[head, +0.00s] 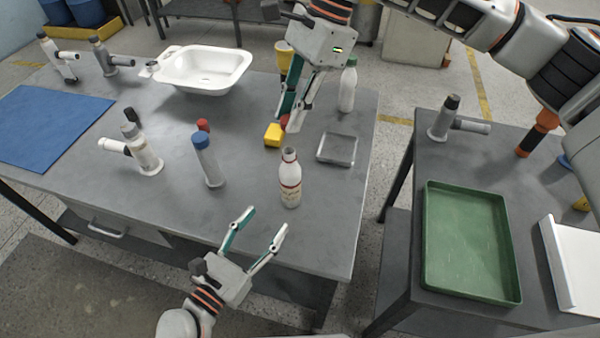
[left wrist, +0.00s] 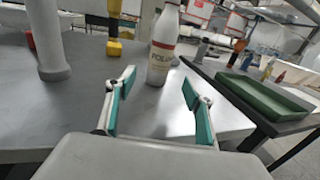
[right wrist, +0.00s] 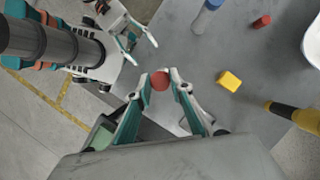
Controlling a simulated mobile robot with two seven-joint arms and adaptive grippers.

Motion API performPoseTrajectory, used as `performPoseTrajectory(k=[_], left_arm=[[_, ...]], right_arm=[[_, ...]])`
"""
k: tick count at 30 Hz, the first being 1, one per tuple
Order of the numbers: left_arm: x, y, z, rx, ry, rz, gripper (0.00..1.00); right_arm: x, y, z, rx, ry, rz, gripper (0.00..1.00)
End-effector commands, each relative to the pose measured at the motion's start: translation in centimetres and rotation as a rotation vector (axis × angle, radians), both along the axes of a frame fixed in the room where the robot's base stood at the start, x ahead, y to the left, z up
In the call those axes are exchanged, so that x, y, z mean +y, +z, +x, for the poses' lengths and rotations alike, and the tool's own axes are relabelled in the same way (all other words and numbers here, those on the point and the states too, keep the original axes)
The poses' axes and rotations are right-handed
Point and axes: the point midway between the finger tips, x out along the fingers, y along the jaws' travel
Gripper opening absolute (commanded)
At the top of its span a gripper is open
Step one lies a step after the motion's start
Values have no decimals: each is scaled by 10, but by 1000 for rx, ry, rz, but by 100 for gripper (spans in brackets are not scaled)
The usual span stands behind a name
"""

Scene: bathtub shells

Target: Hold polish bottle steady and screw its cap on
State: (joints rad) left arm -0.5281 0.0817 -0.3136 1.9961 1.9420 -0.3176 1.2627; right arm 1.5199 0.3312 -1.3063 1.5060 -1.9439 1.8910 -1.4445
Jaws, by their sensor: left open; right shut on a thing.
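The polish bottle (head: 290,182) is white with a red band and stands upright on the grey table, its neck uncapped. It also shows in the left wrist view (left wrist: 162,50). My left gripper (head: 264,221) is open and empty, low at the table's front edge, pointing at the bottle. In the left wrist view the bottle stands just beyond the fingertips (left wrist: 158,84). My right gripper (right wrist: 160,82) is shut on a red cap (right wrist: 160,80) and holds it beyond the bottle in the head view, apart from it.
A yellow block (head: 274,135) and a small metal tray (head: 338,150) lie near the bottle. A blue-capped bottle (head: 207,160) and another red piece (head: 203,125) stand to its left. A white basin (head: 203,68) is at the back. A green tray (head: 467,245) lies on the right table.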

Motion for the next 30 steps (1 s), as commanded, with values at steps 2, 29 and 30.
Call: performPoseTrajectory(k=[2,29,30], left_arm=[[0,-1,-1,1,0,2,53],[-38,0,58,-4,-2,7,53],[-41,-1,64,-4,-2,7,53]], right_arm=[[1,1,-1,0,3,0,14],[0,1,-1,-1,4,0,14],[0,1,-1,-1,4,0,14]])
